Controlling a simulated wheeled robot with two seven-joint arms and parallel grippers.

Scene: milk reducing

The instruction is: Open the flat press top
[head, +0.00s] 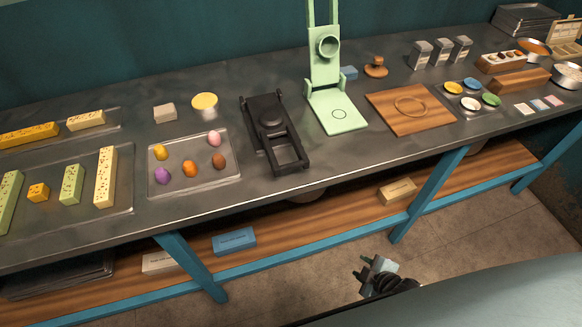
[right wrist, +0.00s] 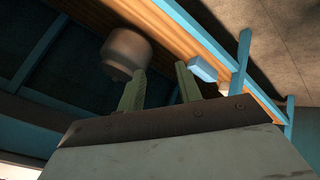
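A black flat press (head: 270,120) lies on the metal counter, left of centre in the head view. It has a round knob-like part on its top and an open frame at its front end. The top looks lowered flat, but its exact position is hard to tell against the dark body. My right gripper (head: 377,268) is low in front of the counter, right of and well away from the press. In the right wrist view its two fingers (right wrist: 160,88) stand apart with nothing between them. My left gripper is in neither view.
A green upright press (head: 325,90) stands right of the black press. A tray of coloured egg-shaped pieces (head: 194,165) lies to its left. A wooden board (head: 410,108) lies further right. The blue-edged lower shelf (head: 340,213) and table legs (head: 428,195) are near my right gripper.

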